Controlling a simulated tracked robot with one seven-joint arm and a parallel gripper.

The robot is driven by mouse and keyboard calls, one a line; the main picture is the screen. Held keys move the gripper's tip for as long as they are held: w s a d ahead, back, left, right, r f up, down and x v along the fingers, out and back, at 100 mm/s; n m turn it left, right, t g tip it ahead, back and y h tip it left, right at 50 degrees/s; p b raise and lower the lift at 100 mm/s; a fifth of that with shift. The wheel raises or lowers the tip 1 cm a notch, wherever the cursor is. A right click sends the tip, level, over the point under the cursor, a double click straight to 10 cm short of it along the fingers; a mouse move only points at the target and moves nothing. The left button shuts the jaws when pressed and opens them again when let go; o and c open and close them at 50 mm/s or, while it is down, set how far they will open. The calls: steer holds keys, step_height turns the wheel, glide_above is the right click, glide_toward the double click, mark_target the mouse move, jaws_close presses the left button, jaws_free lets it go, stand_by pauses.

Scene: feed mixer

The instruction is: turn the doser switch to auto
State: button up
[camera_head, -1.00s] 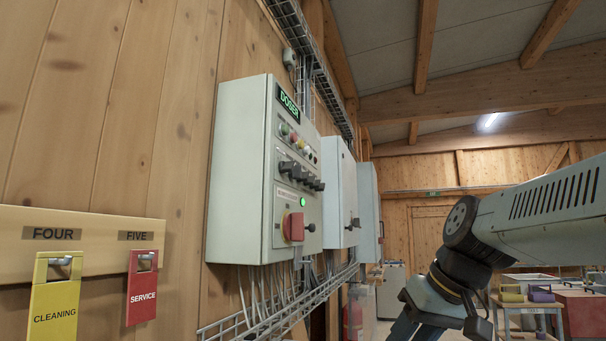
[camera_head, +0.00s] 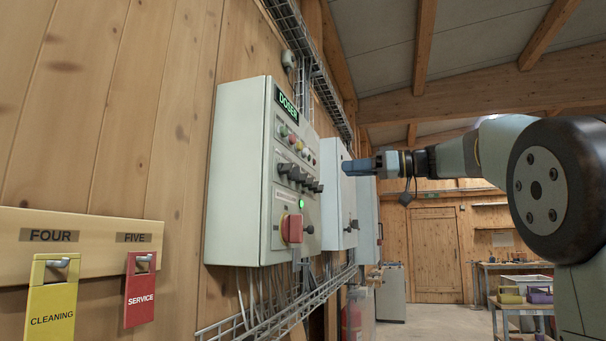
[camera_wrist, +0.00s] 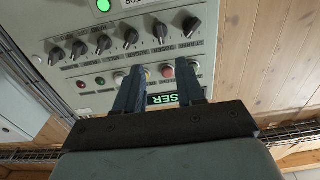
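The grey doser cabinet (camera_head: 236,180) hangs on the wood wall, its lit DOSER sign (camera_head: 286,104) at the top. A row of black rotary switches (camera_head: 297,174) runs across its front and shows upside down in the wrist view (camera_wrist: 131,38). My gripper (camera_head: 349,169) is level with the switches, out from the panel. In the wrist view its fingers (camera_wrist: 158,82) are apart with nothing between them, pointing toward the panel and overlapping the button row.
A green lamp (camera_head: 301,203) is lit above a red main switch (camera_head: 293,229). More grey cabinets (camera_head: 339,195) stand beyond. A wire cable tray (camera_head: 290,312) runs below. Yellow (camera_head: 51,312) and red (camera_head: 140,298) tags hang at left. The space right of the panel is open.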

mark_target(300, 172)
steer(key=x, duration=1.3)
steer(key=shift+a+f, duration=0.1)
steer(key=shift+a, duration=0.25)
jaws_close()
